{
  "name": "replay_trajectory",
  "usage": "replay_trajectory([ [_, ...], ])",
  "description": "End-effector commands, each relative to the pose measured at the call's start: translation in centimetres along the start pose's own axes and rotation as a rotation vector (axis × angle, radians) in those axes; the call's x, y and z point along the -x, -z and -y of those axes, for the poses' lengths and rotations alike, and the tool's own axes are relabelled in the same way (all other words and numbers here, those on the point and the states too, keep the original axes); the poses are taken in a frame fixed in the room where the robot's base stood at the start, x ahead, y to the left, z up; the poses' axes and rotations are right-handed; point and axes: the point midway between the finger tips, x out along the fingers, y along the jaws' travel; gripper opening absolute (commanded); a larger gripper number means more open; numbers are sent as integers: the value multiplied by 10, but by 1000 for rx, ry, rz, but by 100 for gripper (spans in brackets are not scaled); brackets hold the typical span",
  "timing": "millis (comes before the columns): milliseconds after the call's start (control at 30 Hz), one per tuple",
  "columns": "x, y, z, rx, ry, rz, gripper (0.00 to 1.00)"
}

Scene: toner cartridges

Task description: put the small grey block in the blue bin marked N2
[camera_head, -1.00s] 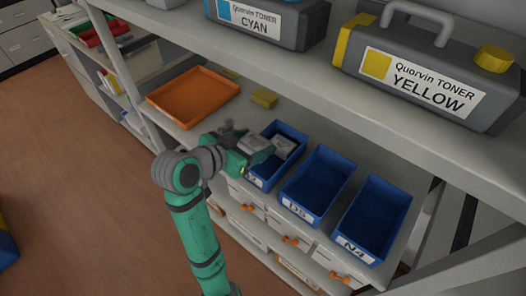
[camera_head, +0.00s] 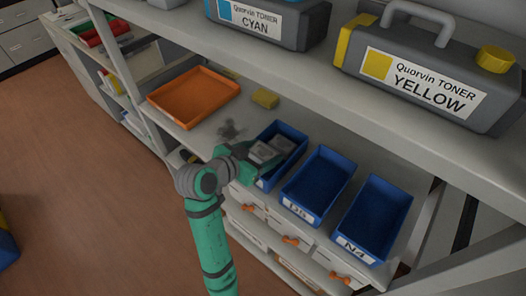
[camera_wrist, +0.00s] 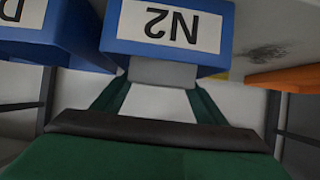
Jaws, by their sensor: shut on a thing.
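The small grey block (camera_head: 263,152) is between the fingers of my gripper (camera_head: 252,157), at the near left edge of the leftmost blue bin (camera_head: 288,128). In the wrist view the block (camera_wrist: 165,73) sits between the fingertips of my gripper (camera_wrist: 163,88), just below the front wall of the blue bin (camera_wrist: 229,35) labelled N2. I cannot tell whether the block is over the rim or touching the wall. The N2 label is hidden by my gripper in the head view. Another greyish piece (camera_head: 284,144) shows inside that bin.
Blue bins marked D5 (camera_head: 345,158) and N4 (camera_head: 403,194) stand to the right. An orange tray (camera_head: 233,82) and a yellow block (camera_head: 265,98) lie to the left and behind. A dark smudge (camera_head: 230,130) marks the shelf. An upper shelf (camera_head: 330,88) with toner containers overhangs behind.

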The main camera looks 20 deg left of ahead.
Motion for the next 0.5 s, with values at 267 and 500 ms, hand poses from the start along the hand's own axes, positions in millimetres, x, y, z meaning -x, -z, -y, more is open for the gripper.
replay_trajectory([
  [267,-4,-6,0,1,-1,0,43],
  [500,-5,-9,0,1,0,0,71],
])
